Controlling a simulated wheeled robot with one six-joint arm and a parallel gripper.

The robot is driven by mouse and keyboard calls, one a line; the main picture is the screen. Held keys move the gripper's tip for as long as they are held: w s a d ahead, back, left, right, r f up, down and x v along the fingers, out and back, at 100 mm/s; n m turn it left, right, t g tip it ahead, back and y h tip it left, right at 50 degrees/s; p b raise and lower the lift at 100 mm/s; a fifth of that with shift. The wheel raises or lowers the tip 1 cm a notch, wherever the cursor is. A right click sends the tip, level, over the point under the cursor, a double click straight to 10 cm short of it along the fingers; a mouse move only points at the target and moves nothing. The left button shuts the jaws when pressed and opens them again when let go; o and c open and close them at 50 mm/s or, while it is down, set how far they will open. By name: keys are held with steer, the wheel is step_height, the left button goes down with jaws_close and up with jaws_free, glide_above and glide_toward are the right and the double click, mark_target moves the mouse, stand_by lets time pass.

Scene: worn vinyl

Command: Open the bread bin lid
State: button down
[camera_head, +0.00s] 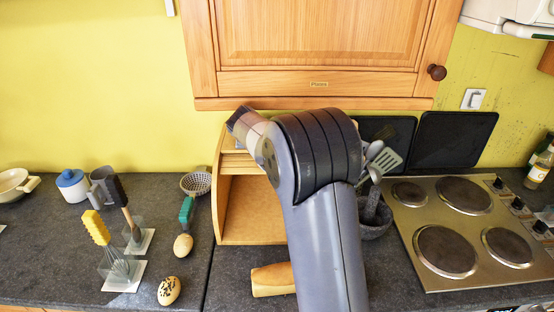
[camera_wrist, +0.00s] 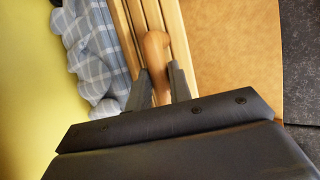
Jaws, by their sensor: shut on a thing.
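The wooden bread bin (camera_head: 250,212) stands on the counter below the cupboard, its right part hidden by my arm. Its slatted roll-up lid (camera_head: 238,162) is raised, with slats gathered near the top and the front largely open below them. In the wrist view, the lid's slats (camera_wrist: 133,30) run beside the bare tan wood of the bin. My gripper (camera_wrist: 158,85) is shut on the lid's wooden handle (camera_wrist: 156,48), one finger on each side of it. My gripper is hidden behind my arm in the head view.
A checked cloth (camera_wrist: 95,45) lies beside the slats. A bread-like loaf (camera_head: 273,280) lies before the bin. A mortar (camera_head: 374,222) and the hob (camera_head: 460,225) are right. The cupboard (camera_head: 318,55) hangs above.

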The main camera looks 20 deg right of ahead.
steer(key=shift+f, duration=0.2)
steer(key=c, duration=1.4)
jaws_free()
steer(key=shift+w+d, duration=0.1)
steer(key=shift+w, duration=0.1)
steer(key=shift+o, duration=0.5)
steer(key=shift+r, duration=0.1)
steer(key=shift+r, duration=0.1)
steer(key=shift+s+a+r, duration=0.15)
steer(key=shift+a+r, duration=0.1)
steer(key=shift+a, duration=0.05)
steer(key=s+a+r+b, duration=0.3)
steer(key=s+a+b, duration=0.2)
steer(key=s+a, duration=0.3)
steer(key=a, duration=0.3)
steer(key=shift+s+a, duration=0.3)
steer(key=shift+a, duration=0.1)
steer(key=shift+r, duration=0.1)
